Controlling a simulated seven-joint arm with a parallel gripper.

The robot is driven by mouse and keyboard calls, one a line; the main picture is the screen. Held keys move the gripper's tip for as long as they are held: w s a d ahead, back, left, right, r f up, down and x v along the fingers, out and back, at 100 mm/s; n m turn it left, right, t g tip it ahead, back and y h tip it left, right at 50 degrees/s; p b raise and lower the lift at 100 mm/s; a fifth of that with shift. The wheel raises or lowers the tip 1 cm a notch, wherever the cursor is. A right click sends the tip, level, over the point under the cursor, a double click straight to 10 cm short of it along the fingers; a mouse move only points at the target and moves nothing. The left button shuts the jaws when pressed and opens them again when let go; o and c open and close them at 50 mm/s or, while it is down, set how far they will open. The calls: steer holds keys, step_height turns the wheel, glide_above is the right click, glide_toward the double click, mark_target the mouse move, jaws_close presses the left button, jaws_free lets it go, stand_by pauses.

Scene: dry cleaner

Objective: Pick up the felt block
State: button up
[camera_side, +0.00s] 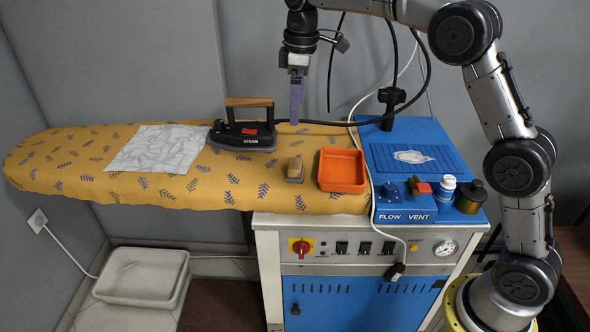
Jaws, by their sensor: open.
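The felt block (295,170) looks like a small tan block with a grey base. It stands upright on the yellow leaf-patterned ironing board (235,188), just left of the orange tray. My gripper (296,120) points straight down with its purple fingers above the board, higher in the picture than the block and clear of it. The fingers show nearly edge-on and are open, with nothing seen between them. No part of the block is hidden by the gripper.
An orange tray (342,188) sits close to the block's right. A steam iron (243,134) with a wooden handle stands to the left, its dark hose running behind my gripper. A wrinkled white cloth (157,148) lies further left. A blue control unit (432,215) with bottles is at right.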

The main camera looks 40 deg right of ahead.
glide_above(295, 163)
steer(key=shift+g, duration=0.4)
steer(key=f, duration=1.1)
steer(key=shift+a+f, duration=0.2)
steer(key=shift+f, duration=0.1)
steer(key=shift+d+f, duration=0.15)
steer(key=shift+f, duration=3)
steer(key=c, duration=1.2)
steer(key=shift+c, duration=0.2)
steer(key=shift+r, duration=0.1)
steer(key=shift+r, duration=0.45)
step_height(295, 163, up, 2)
steer(key=shift+r, duration=0.25)
steer(key=s+r, duration=0.9)
steer(key=s, duration=0.5)
steer(key=shift+r, duration=0.25)
